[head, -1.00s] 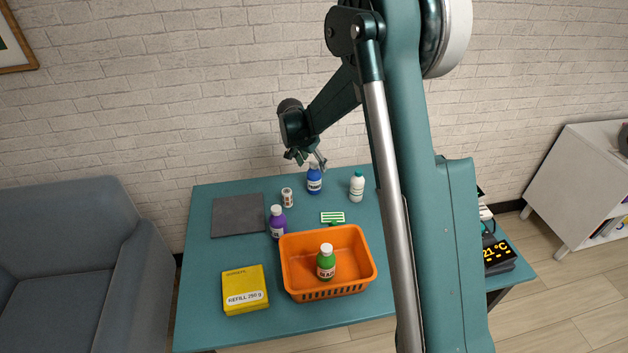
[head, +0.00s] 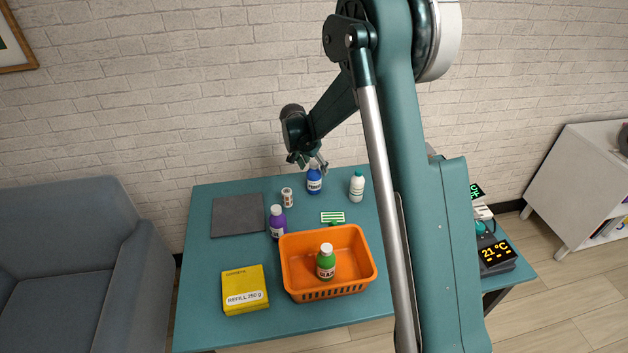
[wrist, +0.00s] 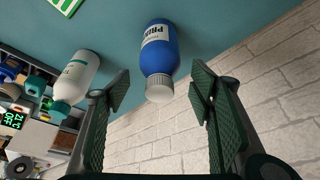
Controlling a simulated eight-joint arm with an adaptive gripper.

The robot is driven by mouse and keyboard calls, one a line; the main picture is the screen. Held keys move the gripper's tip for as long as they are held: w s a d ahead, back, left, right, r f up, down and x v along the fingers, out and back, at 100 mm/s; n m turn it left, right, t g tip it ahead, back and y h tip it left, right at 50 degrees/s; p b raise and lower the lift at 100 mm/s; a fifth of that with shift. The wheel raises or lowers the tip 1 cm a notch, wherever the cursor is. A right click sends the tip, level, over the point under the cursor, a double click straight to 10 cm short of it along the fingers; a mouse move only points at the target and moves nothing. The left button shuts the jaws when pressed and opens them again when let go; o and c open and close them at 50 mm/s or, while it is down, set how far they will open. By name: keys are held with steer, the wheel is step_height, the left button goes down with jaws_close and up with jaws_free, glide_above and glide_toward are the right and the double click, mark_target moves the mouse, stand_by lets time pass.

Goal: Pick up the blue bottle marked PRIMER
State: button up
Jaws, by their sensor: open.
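The blue bottle (head: 314,184) with a white label stands upright near the back edge of the teal table. In the wrist view the blue bottle (wrist: 159,52) shows its grey-white cap and a label partly reading "PRI". My gripper (head: 308,162) is open just above the bottle in the head view. In the wrist view the open fingers of my gripper (wrist: 158,92) stand to either side of the cap's line, with the cap between and slightly beyond the fingertips. Nothing is held.
A white bottle with a teal cap (head: 357,187) stands right of the blue one. A small jar (head: 287,197) and a purple bottle (head: 277,222) are to the left. An orange basket (head: 290,272) holds a green bottle (head: 326,262). A brick wall (head: 200,120) rises behind.

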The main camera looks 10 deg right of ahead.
steer(key=shift+b+x, duration=0.45)
steer(key=shift+x, duration=2.15)
steer(key=c, duration=1.2)
